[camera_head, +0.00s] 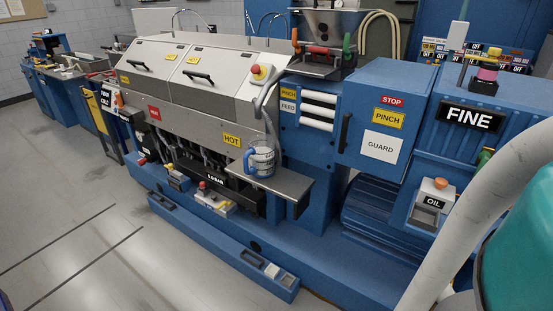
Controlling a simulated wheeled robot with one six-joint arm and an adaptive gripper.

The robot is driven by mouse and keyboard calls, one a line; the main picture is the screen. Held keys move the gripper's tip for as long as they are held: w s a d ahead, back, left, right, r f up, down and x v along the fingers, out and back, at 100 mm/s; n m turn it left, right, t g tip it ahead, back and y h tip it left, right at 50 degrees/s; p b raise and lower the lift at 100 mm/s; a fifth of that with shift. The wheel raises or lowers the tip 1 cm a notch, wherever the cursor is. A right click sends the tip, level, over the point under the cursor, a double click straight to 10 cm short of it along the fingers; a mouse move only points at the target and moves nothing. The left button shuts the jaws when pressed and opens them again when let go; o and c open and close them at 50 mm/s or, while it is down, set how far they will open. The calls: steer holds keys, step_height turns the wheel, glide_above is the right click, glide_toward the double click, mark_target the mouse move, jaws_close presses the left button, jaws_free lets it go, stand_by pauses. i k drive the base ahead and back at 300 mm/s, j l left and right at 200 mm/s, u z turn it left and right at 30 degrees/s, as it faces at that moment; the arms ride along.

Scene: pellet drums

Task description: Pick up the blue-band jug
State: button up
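The blue-band jug (262,161) stands upright on a small grey metal shelf (293,189) at the front of the blue machine, near the middle of the head view. It looks clear, with a blue band and a blue handle on its left side. A bent grey pipe (262,100) comes down from the machine just above and behind it. Whether the jug holds anything is too small to tell. My gripper is not in view.
The blue machine (387,270) fills the middle and right. A HOT label (231,139) is on its panel left of the jug. A low blue ledge (222,246) with small blocks runs along its front. Grey floor (90,230) is open at the lower left.

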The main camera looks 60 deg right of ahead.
mark_target(260, 153)
steer(key=z, duration=1.15)
steer(key=i+j+u, duration=0.15)
steer(key=i+j, duration=0.2)
steer(key=i+j+u, duration=0.2)
steer(key=i, duration=0.3)
